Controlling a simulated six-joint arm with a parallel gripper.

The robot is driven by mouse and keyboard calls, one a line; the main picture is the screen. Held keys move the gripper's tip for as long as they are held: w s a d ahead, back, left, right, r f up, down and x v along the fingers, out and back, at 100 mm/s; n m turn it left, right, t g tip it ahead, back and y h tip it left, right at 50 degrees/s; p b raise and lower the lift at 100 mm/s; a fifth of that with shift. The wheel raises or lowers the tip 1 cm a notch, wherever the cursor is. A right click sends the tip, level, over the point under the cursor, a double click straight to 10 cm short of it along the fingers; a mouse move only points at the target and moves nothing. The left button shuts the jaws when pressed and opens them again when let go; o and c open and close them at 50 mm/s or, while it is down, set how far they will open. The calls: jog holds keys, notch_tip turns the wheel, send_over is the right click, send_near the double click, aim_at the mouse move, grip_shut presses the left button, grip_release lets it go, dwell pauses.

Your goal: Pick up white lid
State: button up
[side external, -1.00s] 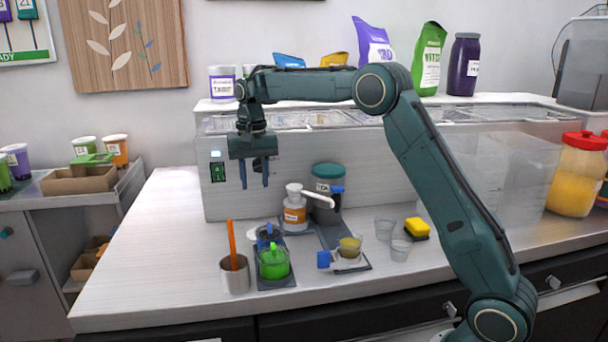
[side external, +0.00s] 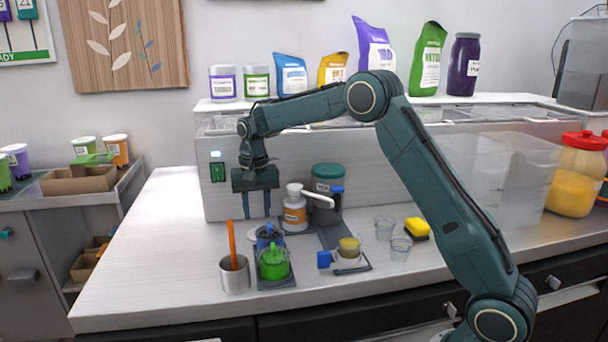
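My gripper (side external: 257,212) hangs fingers down at the left part of the counter, in front of the grey-white cabinet. Its two fingers are apart with nothing visible between them. A small item may be hidden behind these containers or the gripper. A white-topped pump bottle (side external: 295,210) stands just right of my gripper.
A metal cup (side external: 235,275) with an orange stick stands left of the tray. A cup of yellow contents sits in a blue-handled holder (side external: 346,258). The counter's left side is clear.

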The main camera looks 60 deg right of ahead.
jog(key=shift+f, duration=2.2)
grip_shut()
